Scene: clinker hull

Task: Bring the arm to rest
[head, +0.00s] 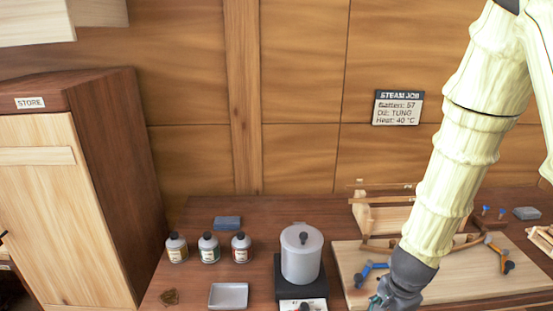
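My arm, pale and ribbed, comes down from the upper right of the head view. It ends in my dark grey gripper (384,302) at the bottom edge, low in front of the left part of the pale wooden board (440,284). The fingertips are cut off or hidden there, so I cannot see whether they are open or shut, or whether they hold anything. A blue-and-dark clamp (368,270) lies on the board just left of and behind the gripper.
A pot (301,256) on a black heater stands left of my gripper. Several bottles (209,247), a grey tray (228,296) and a blue block (227,223) are farther left. An orange clamp (499,254) lies at right. A cabinet (60,200) stands at far left; a sign (397,108) hangs behind.

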